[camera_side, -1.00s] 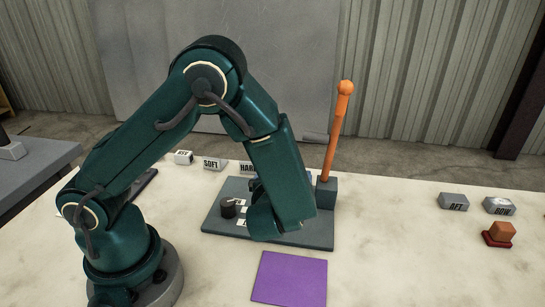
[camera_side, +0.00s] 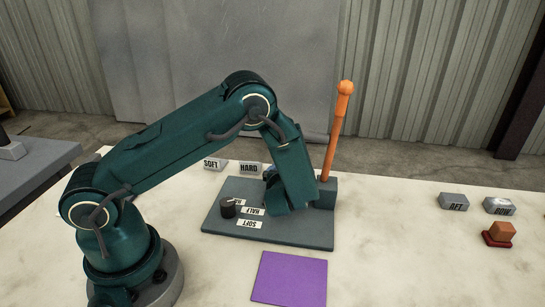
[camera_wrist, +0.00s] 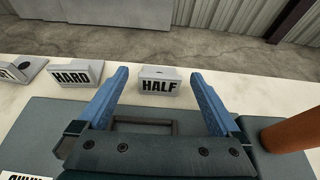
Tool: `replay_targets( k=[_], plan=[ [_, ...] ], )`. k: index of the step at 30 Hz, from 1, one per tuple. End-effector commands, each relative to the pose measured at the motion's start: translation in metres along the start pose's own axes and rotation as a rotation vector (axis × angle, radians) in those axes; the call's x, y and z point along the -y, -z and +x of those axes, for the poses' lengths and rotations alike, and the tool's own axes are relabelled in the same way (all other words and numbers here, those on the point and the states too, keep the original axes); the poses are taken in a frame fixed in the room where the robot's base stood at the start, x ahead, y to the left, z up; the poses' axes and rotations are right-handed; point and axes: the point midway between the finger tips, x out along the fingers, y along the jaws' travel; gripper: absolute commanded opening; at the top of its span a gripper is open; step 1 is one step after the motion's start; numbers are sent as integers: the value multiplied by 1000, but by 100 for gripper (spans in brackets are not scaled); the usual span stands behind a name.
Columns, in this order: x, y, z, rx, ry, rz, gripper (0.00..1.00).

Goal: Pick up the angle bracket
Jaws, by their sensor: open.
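I cannot make out an angle bracket in either view. My gripper (camera_wrist: 160,80) shows in the wrist view as two blue fingers spread wide. They are open, and no object is gripped between them. A grey block lettered HALF (camera_wrist: 159,81) shows beyond and between the fingertips, at the far edge of the slate board (camera_wrist: 40,122). In the side view my wrist link covers most of the gripper, which is over the back right part of the board (camera_side: 215,222).
An orange lever (camera_side: 336,135) stands upright at the board's right, close to my wrist. A black knob (camera_side: 228,207) sits on the board's left. Blocks lettered SOFT (camera_side: 214,164) and HARD (camera_side: 249,168) stand behind. A purple mat (camera_side: 290,278) lies in front.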

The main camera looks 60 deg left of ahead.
Motion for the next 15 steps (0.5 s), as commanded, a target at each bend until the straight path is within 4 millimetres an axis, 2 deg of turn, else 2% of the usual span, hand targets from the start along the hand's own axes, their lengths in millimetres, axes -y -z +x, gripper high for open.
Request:
replay_targets(
  k=[3, 10, 11, 15],
  plan=[
    [-1, 0, 10, -1, -1, 0, 100],
    [0, 0, 12, -1, 1, 1, 100],
    [0, 0, 12, -1, 1, 1, 96],
    [0, 0, 12, -1, 1, 1, 43]
  ],
)
